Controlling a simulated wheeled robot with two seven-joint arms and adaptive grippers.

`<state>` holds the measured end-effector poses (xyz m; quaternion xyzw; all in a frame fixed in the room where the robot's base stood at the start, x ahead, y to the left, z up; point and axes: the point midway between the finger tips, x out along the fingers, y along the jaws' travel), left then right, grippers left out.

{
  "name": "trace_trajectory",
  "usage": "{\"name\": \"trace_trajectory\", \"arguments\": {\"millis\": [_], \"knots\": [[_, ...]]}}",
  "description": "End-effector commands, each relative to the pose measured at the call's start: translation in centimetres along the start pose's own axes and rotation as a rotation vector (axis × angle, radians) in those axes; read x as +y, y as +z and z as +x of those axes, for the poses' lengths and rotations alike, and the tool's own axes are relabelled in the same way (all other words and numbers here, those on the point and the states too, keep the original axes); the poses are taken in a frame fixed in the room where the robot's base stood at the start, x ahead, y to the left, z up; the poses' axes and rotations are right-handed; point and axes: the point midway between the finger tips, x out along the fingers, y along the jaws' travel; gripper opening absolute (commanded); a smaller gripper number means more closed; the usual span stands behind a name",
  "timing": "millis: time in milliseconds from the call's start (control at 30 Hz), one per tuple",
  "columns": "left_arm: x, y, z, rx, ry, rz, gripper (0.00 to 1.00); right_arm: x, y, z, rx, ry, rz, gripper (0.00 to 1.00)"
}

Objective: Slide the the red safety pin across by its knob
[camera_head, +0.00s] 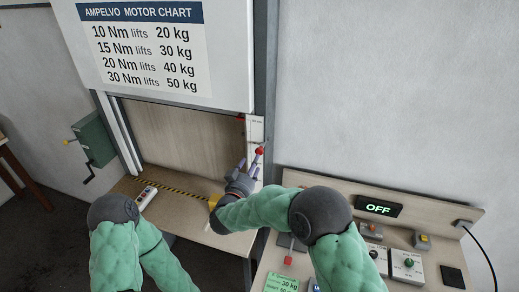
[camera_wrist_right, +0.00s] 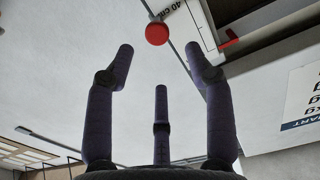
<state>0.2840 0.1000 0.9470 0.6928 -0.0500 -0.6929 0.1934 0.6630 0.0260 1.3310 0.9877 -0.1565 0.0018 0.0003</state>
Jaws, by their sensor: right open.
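The red safety pin's round knob (camera_head: 260,151) stands out at the right side of the shutter opening, by a white upright strip. In the right wrist view the knob (camera_wrist_right: 157,33) lies just beyond my fingertips, roughly midway between the two outer ones. My right gripper (camera_head: 256,163) is open and empty, reaching up toward the knob. In the right wrist view its three dark fingers (camera_wrist_right: 159,52) are spread, with a visible gap to the knob. The rest of the pin is hard to make out. My left gripper is not in view; only my left arm shows.
A white strip marked "40 cm" (camera_wrist_right: 181,15) runs beside the knob, with a smaller red piece (camera_wrist_right: 230,43) near it. A control bench (camera_head: 440,212) with an OFF display (camera_head: 379,208) stands right. A green crank box (camera_head: 94,139) is left of the opening.

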Motion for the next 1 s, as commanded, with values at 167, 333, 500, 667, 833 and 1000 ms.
{"name": "trace_trajectory", "arguments": {"millis": [167, 333, 500, 667, 833, 1000], "knots": [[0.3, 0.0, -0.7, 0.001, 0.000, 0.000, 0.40, 0.1, 0.0, 3.4, -0.001, 0.004, 0.000, 0.54], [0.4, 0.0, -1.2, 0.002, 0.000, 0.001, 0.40, 0.1, 0.0, 6.1, -0.001, 0.003, 0.000, 0.54], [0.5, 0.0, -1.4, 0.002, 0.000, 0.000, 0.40, 0.1, 0.0, 7.7, -0.001, 0.001, 0.000, 0.54], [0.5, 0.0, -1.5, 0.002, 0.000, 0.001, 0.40, 0.1, 0.1, 8.2, -0.001, 0.000, -0.001, 0.54], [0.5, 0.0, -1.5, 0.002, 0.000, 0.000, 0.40, 0.1, 0.1, 8.2, -0.001, 0.000, 0.000, 0.54], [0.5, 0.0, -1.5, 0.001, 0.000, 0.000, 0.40, 0.0, 0.1, 8.2, -0.001, 0.000, 0.000, 0.23]]}}
